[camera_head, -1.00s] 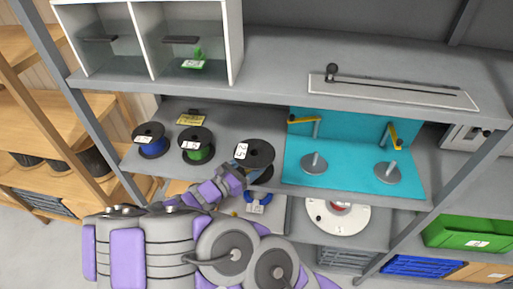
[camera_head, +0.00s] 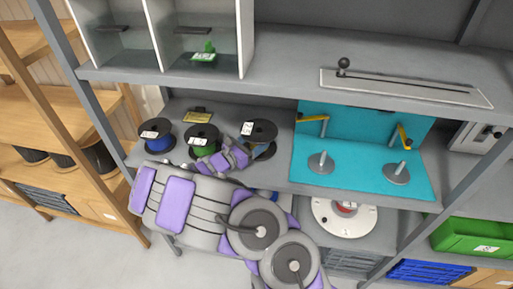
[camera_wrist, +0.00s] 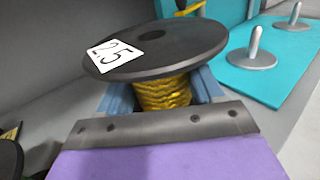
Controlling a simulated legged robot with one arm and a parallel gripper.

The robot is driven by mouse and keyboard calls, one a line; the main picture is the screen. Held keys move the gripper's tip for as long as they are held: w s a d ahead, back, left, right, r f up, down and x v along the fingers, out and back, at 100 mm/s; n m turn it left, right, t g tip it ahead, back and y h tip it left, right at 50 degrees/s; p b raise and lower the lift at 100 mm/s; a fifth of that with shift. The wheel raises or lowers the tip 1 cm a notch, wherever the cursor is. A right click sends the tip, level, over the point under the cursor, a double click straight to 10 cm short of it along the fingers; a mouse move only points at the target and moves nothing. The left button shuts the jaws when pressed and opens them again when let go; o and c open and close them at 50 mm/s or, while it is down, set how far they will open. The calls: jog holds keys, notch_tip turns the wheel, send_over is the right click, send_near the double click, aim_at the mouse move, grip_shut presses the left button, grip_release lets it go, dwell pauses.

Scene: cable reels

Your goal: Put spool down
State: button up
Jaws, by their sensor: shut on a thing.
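My gripper (camera_wrist: 162,92) has its blue fingers on both sides of a spool (camera_wrist: 155,48) with black flanges, yellow cable and a white label reading 2.5. The spool is upright, slightly tilted in the wrist view. In the head view the spool (camera_head: 259,131) is at the grey middle shelf (camera_head: 225,112), right of the green spool and left of the teal board.
A blue spool (camera_head: 158,136) and a green spool (camera_head: 202,139) stand to the left. The teal board (camera_head: 350,178) with two upright pegs and yellow-handled parts is close on the right. A yellow label (camera_head: 197,115) lies behind. The upper shelf (camera_head: 290,85) overhangs.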

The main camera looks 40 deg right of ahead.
jog(key=shift+a+f+b, duration=0.15)
jog(key=shift+a+f, duration=0.2)
jog(key=shift+f, duration=0.25)
jog(key=shift+a+f+b, duration=0.15)
jog(key=shift+a+f, duration=0.15)
jog(key=shift+f, duration=0.3)
jog(key=shift+d+f, duration=0.15)
jog(key=shift+d, duration=0.75)
jog(key=shift+d+f, duration=0.35)
jog(key=shift+d, duration=0.15)
jog(key=shift+a+f, duration=0.15)
jog(key=shift+a, duration=1)
jog(key=o, duration=1.2)
jog(key=shift+a, duration=0.1)
jog(key=o, duration=0.4)
jog(key=shift+d+f, duration=0.2)
jog(key=shift+d, duration=0.8)
jog(key=shift+a+r, duration=0.7)
jog(key=shift+r, duration=0.3)
jog(key=a, duration=0.4)
jog(key=a+p, duration=0.1)
jog(key=a, duration=0.2)
jog(key=s+a+p, duration=0.1)
jog(key=a, duration=0.3)
jog(key=shift+a+f, duration=0.25)
jog(key=shift+a, duration=0.1)
